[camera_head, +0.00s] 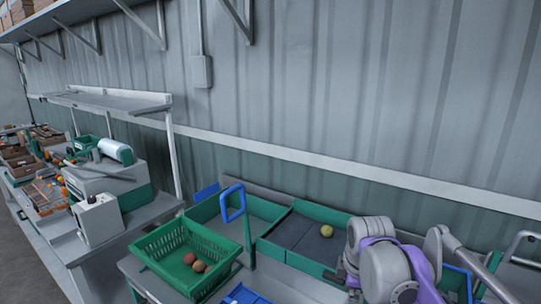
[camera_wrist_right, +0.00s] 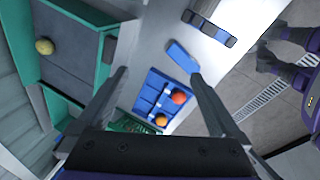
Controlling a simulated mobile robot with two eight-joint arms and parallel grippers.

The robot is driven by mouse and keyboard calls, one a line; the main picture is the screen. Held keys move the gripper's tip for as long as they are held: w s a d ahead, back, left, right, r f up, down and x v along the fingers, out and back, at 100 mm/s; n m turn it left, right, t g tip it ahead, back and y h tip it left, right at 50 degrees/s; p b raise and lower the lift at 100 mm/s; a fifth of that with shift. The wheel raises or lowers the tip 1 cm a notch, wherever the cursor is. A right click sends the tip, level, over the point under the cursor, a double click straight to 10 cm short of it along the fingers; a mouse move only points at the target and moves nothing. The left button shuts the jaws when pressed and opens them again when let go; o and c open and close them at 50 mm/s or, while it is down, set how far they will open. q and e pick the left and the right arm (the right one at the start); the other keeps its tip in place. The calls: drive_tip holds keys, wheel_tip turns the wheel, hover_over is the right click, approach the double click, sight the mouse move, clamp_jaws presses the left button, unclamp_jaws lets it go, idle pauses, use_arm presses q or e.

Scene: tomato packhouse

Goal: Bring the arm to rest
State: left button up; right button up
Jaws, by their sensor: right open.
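My right arm (camera_head: 390,262), grey and purple, is at the lower right of the head view; its gripper is not visible there. In the right wrist view my right gripper (camera_wrist_right: 160,75) is open, with its two dark fingers apart and nothing between them. Beyond the fingers, well apart from them, is a blue divided tray (camera_wrist_right: 146,92) with a red tomato (camera_wrist_right: 179,98) and an orange one (camera_wrist_right: 161,120). At the right edge of that view is a dark part beside purple links (camera_wrist_right: 300,36), perhaps my left gripper; its jaws are unclear.
A green crate (camera_head: 150,250) with several tomatoes stands left of the green-walled grey bin (camera_head: 290,238) holding one yellowish tomato (camera_head: 327,231). A blue-framed post (camera_head: 234,203) rises between them. A bench with a white box (camera_head: 99,220) is further left.

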drive_tip(key=s+f+m+t, duration=0.1)
drive_tip(key=s+f+m, duration=0.5)
drive_tip(key=s, duration=0.4)
drive_tip(key=s+f+m+t, duration=0.1)
drive_tip(key=s+f+m, duration=0.6)
drive_tip(key=s+m, duration=0.2)
drive_tip(key=shift+s+a+f+t, duration=0.3)
drive_tip(key=shift+s+a, duration=0.05)
drive_tip(key=shift+s, duration=0.25)
